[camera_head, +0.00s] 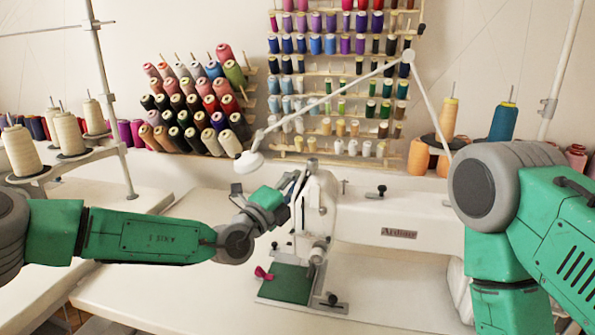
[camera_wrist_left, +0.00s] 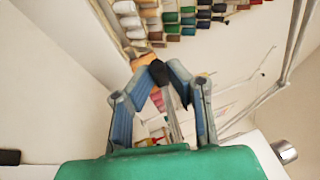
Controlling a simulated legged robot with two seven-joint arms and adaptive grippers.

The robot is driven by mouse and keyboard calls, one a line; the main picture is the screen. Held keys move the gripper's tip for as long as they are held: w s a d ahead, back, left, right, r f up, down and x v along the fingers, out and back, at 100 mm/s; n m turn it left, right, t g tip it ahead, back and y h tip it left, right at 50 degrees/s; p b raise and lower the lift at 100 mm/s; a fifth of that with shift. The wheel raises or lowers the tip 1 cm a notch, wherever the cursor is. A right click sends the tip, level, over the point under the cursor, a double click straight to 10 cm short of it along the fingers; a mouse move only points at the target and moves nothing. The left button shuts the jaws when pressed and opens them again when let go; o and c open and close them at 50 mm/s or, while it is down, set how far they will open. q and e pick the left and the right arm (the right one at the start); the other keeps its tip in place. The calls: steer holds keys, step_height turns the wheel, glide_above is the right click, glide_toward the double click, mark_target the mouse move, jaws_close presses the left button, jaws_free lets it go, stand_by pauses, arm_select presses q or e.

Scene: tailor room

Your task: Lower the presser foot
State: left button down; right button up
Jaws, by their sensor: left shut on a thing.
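The white sewing machine (camera_head: 385,215), marked with a name plate, stands on the white table. Its head end (camera_head: 318,205) faces my left arm. My left gripper (camera_head: 291,185) is at the upper left side of that head. In the left wrist view, the two blue-grey fingers of my left gripper (camera_wrist_left: 161,72) close around the black tip of a thin metal lever (camera_wrist_left: 159,74), which looks like the presser foot lever. The presser foot itself is too small to make out. My right arm hangs at the right, and its gripper is out of view.
A green plate (camera_head: 286,284) with a small pink bow-like thing (camera_head: 263,273) lies below the machine head. A lamp (camera_head: 248,162) on a thin arm hangs just above my left gripper. Thread racks (camera_head: 335,70) cover the wall behind. The front table is clear.

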arm_select(q)
steer(key=shift+w+a+f, duration=0.25)
steer(key=shift+a, duration=0.05)
steer(key=shift+r, duration=0.1)
steer(key=c, duration=1.6)
jaws_free()
steer(key=shift+w+a, duration=0.1)
steer(key=shift+o, duration=0.2)
steer(key=shift+s, duration=0.2)
steer(key=v, duration=1.2)
steer(key=shift+w, duration=0.15)
